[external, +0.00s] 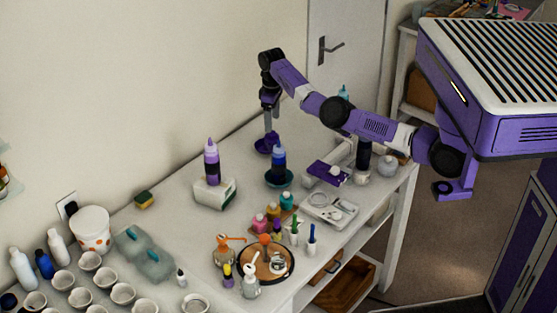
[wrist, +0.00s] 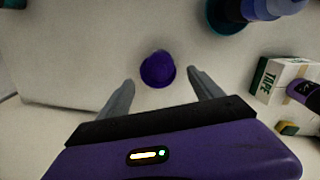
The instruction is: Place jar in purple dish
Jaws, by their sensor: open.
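A small purple round thing (external: 270,143) sits on the table near the wall, and it shows in the wrist view (wrist: 157,69) between the fingertips. It looks like the purple dish; I cannot tell whether a purple jar stands in it. My gripper (external: 268,129) points down just above it, open, with one finger on each side in the wrist view (wrist: 161,78) and nothing visibly clamped. Small pink (external: 260,223), yellow (external: 273,211) and teal (external: 287,201) jars stand on a wooden holder farther forward.
Table around the purple thing is clear toward the wall.

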